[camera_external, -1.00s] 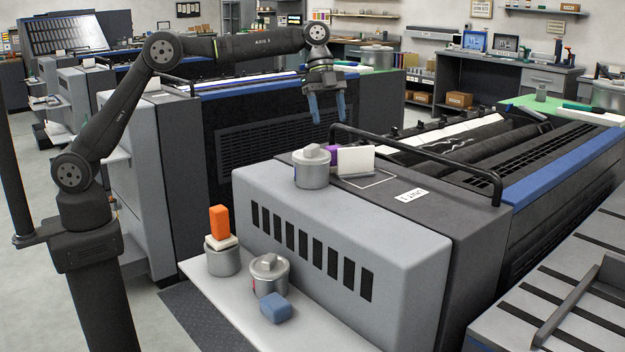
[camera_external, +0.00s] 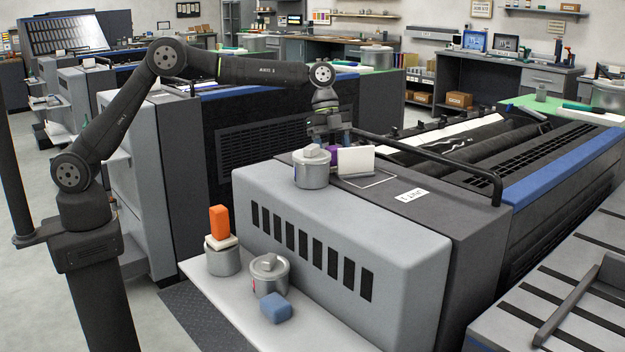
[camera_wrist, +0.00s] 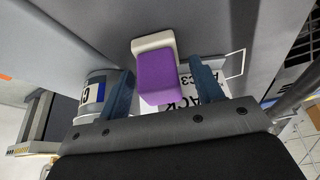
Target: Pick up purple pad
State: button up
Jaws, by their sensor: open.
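The purple pad (camera_wrist: 158,78) is a rounded block with a pale off-white end, seen between my fingers in the wrist view. In the external view only a bit of the purple pad (camera_external: 335,156) shows, between a grey lidded tin and an upright white card. My gripper (camera_wrist: 163,92) is open, its two blue fingers on either side of the pad with gaps visible. In the external view my gripper (camera_external: 331,135) is low over the press's top, just behind the tin and card, which partly hide its fingertips.
The grey lidded tin (camera_external: 312,168) stands close on the left and the white card (camera_external: 356,160) close in front. A black rail (camera_external: 440,162) runs to the right.

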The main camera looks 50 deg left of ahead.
jog(key=c, duration=0.9)
